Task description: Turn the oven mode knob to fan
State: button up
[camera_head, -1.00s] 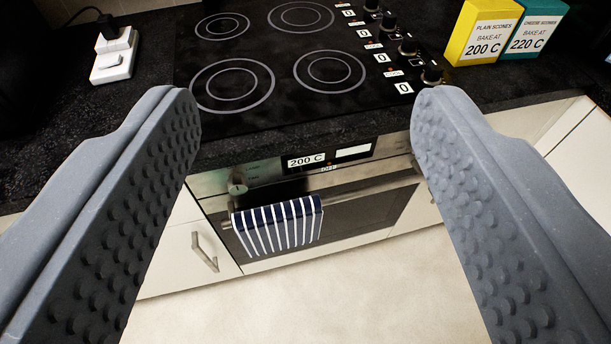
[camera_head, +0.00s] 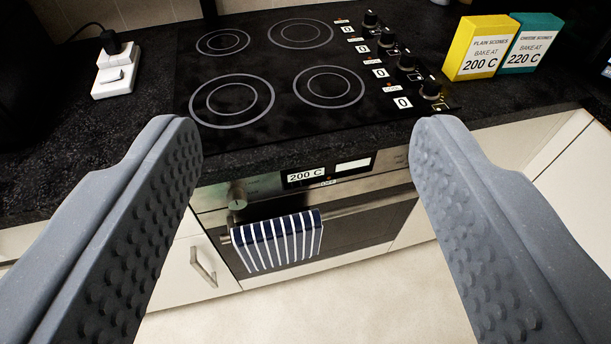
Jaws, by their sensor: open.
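The oven (camera_head: 370,232) is built in under the worktop, with a steel control panel. One oven knob (camera_head: 237,195) shows at the left of the panel, close beside my left finger in the picture. Its setting is too small to read. The panel display (camera_head: 306,175) reads 200 C. The right end of the panel is hidden behind my right finger, so I cannot tell whether another knob is there. My gripper (camera_head: 306,125) is wide open and empty, with its two grey studded fingers on either side of the view. It appears apart from the oven.
A striped towel (camera_head: 278,241) hangs on the oven handle (camera_head: 365,204). Above is a black hob (camera_head: 285,72) with several knobs (camera_head: 404,66) on its right. A yellow box (camera_head: 481,48) and a teal box (camera_head: 532,43) stand at back right. A socket (camera_head: 115,70) is at left.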

aim_at(237, 200)
jog(key=u, duration=1.35)
jog(key=k, duration=0.45)
jog(key=z, duration=0.3)
